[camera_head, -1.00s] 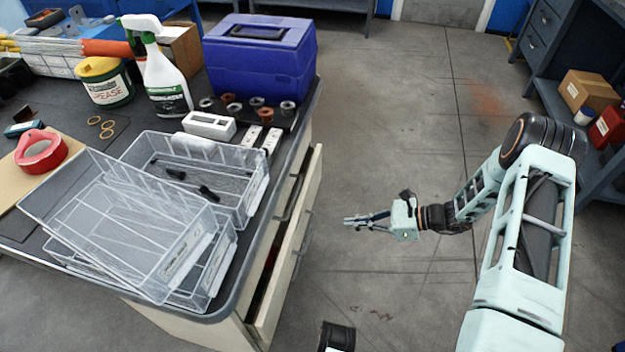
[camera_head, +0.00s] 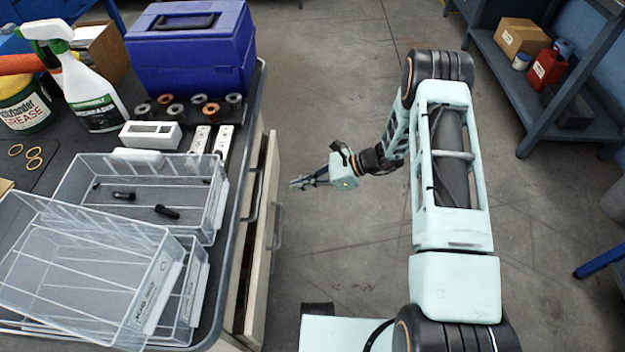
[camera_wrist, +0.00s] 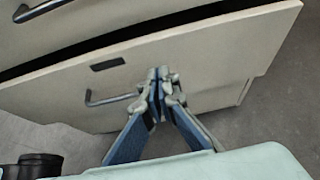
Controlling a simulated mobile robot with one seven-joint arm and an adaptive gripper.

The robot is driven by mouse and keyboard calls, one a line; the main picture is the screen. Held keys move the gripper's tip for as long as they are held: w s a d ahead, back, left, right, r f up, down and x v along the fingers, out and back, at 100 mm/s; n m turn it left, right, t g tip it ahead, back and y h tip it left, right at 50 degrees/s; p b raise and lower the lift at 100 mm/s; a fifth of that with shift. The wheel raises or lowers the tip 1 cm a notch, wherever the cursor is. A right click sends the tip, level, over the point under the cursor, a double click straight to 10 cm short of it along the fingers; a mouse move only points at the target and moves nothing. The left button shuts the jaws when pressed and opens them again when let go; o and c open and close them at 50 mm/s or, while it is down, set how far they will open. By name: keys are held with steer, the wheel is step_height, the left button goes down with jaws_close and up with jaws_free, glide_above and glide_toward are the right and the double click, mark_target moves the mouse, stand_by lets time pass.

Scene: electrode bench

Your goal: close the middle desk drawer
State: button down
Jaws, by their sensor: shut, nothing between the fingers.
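The desk drawer standing open shows its pale front (camera_head: 264,240) out past the bench edge in the head view, with a dark gap behind it. In the wrist view its front panel (camera_wrist: 215,62) spans the frame, with a bar handle (camera_wrist: 108,98) and a dark label slot (camera_wrist: 107,64). My gripper (camera_head: 294,183) is just right of the drawer front in the head view. In the wrist view my gripper (camera_wrist: 158,76) has its fingertips together, empty, over the panel right of the handle. I cannot tell whether they touch it.
An upper drawer handle (camera_wrist: 38,11) shows above the gap. Floor (camera_head: 335,100) is clear right of the bench. A shelf (camera_head: 500,90) stands at far right.

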mark_target(264, 185)
steer(key=a, duration=0.2)
steer(key=a+f, duration=0.1)
steer(key=a, duration=0.1)
steer(key=shift+s+a, duration=0.15)
steer(key=shift+a, duration=0.05)
steer(key=shift+a+b, duration=0.3)
steer(key=shift+a, duration=0.4)
steer(key=a+b, duration=0.1)
steer(key=a, duration=0.3)
steer(key=shift+s+a+f, duration=0.1)
steer(key=shift+s+a, duration=0.05)
steer(key=shift+a, duration=0.45)
steer(key=shift+a+r, duration=0.1)
steer(key=shift+r, duration=0.1)
